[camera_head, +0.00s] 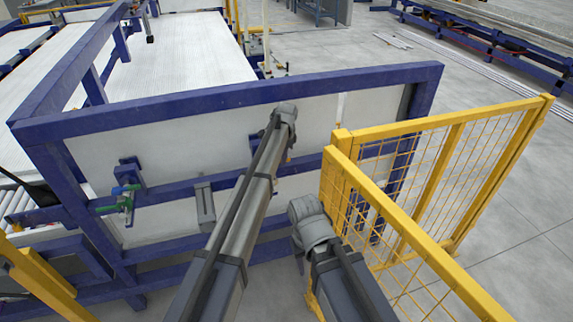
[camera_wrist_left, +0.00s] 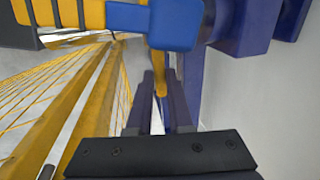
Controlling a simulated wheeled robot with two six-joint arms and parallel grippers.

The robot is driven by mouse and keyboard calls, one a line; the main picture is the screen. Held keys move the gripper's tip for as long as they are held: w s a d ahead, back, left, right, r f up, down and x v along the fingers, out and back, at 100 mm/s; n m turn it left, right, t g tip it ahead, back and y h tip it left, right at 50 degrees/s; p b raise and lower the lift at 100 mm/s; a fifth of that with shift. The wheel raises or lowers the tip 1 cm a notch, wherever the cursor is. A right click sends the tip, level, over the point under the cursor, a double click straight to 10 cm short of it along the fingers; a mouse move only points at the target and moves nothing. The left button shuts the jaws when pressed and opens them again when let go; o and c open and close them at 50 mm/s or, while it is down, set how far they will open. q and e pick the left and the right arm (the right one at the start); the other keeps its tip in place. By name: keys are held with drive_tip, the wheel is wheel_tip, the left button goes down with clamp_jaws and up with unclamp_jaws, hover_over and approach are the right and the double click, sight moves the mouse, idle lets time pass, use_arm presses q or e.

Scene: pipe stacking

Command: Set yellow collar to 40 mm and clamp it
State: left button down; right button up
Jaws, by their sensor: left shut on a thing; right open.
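In the left wrist view, my left gripper (camera_wrist_left: 161,88) is shut on a thin yellow rod (camera_wrist_left: 159,62), which stands between its fingertips. A blue block (camera_wrist_left: 170,22) sits at the upper end of this rod. A yellow ribbed part (camera_wrist_left: 70,12) lies left of the block; I cannot tell whether it is the yellow collar. No scale or 40 mm mark is readable. In the head view, my left gripper (camera_head: 287,118) is at the blue frame, its fingertips hidden by the wrist. My right gripper (camera_head: 308,222) is lower, near the yellow fence, open, its fingers mostly hidden.
A blue frame (camera_head: 230,97) with pale panels spans the front. A yellow mesh fence (camera_head: 455,190) stands close on the right. A green-handled valve-like fitting (camera_head: 118,198) is on the frame's left. Clear grey floor (camera_head: 510,240) lies right of the fence.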

use_arm(q)
drive_tip(key=shift+s, duration=0.1)
drive_tip(key=c, duration=0.8)
unclamp_jaws()
drive_tip(key=shift+d, duration=0.1)
drive_tip(key=shift+c, duration=0.2)
drive_tip(key=shift+r, duration=0.15)
drive_tip(key=p+v, duration=0.7)
drive_tip(key=shift+r+p, duration=0.25)
drive_tip(key=shift+p, duration=0.05)
drive_tip(key=shift+s, duration=0.1)
drive_tip(key=shift+c, duration=0.2)
